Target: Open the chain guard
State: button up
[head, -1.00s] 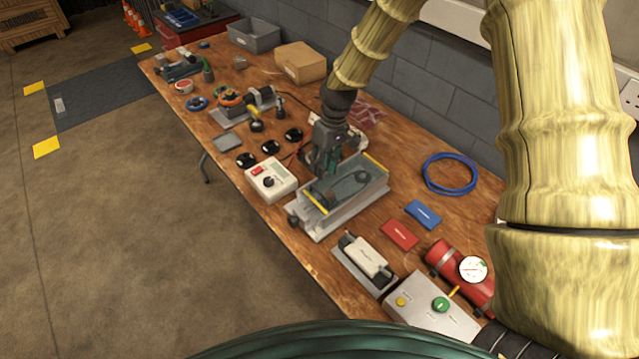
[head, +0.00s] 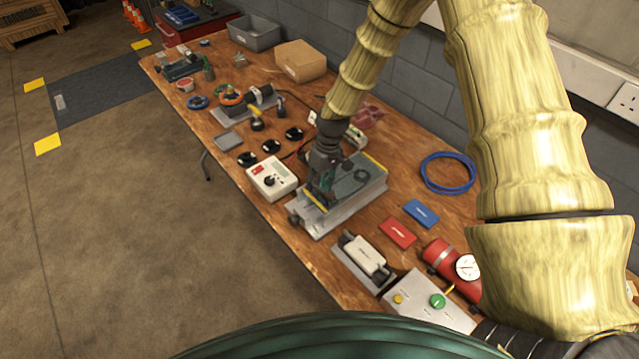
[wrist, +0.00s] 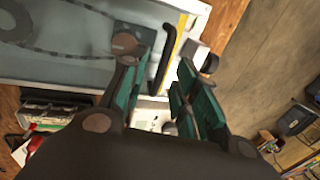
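The chain guard (head: 355,181) is a clear grey cover with yellow edge strips, lying flat over a pale metal base (head: 340,213) on the bench. In the wrist view the guard (wrist: 70,65) shows a chain and a round sprocket under it. A black bar handle (wrist: 161,70) stands beside its yellow strip. My gripper (head: 318,192) is over the guard's near-left end. In the wrist view my gripper (wrist: 160,88) is open, its teal fingers apart on either side of the handle. I cannot tell whether either finger touches it.
A white meter box (head: 271,179) stands close left of the base. A white-topped fixture (head: 365,255), a red block (head: 398,232) and a blue block (head: 421,213) lie to the front and right. A blue cable coil (head: 447,172) lies at the back right.

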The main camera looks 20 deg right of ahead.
grip_shut()
jog(key=shift+d, duration=0.1)
jog(key=b, duration=0.2)
send_over(351, 175)
jog(key=d, duration=0.1)
jog(key=shift+w, duration=0.15)
grip_release()
